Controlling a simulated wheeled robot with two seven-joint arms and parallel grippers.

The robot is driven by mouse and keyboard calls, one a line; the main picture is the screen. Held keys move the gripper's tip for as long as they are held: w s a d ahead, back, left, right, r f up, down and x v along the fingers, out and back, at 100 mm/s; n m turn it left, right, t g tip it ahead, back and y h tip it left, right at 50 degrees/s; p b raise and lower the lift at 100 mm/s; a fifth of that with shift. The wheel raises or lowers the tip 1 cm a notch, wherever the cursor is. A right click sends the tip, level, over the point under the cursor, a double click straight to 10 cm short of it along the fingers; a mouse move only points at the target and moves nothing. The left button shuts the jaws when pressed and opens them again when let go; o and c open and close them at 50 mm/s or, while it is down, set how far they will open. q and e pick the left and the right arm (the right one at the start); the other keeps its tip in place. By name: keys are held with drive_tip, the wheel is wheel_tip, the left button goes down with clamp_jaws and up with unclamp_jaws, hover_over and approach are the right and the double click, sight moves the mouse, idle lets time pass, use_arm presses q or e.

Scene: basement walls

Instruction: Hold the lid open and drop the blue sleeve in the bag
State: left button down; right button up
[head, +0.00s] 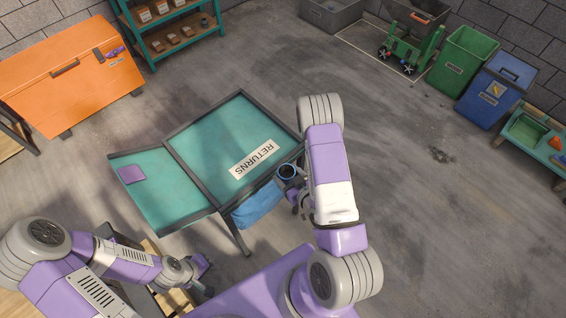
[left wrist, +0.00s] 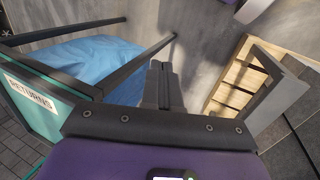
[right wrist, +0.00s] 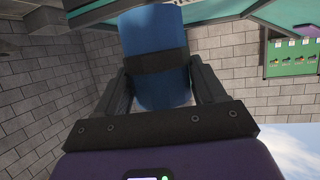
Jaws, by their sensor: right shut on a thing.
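The blue sleeve (right wrist: 155,50) is a hollow cylinder held between the fingers of my right gripper (right wrist: 158,80). In the head view the sleeve (head: 287,172) shows its open end, just right of the teal panel marked RETURNS (head: 215,140) and above the right end of the blue bag (head: 258,205). The bag hangs at that panel's near edge; its mouth is not clearly visible. My left gripper (head: 205,272) is low, nearer than the panels, and touches neither panel nor bag. In the left wrist view its fingers (left wrist: 160,85) are together and empty, right of the bag (left wrist: 85,60).
A second teal panel (head: 165,205) with a purple square (head: 131,174) adjoins the RETURNS panel on the left. A wooden pallet-like thing (left wrist: 236,85) is close right of my left gripper. An orange chest (head: 70,85), green bin (head: 463,60) and blue bin (head: 493,92) stand farther back.

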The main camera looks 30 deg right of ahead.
drive_tip(key=shift+s, duration=0.3)
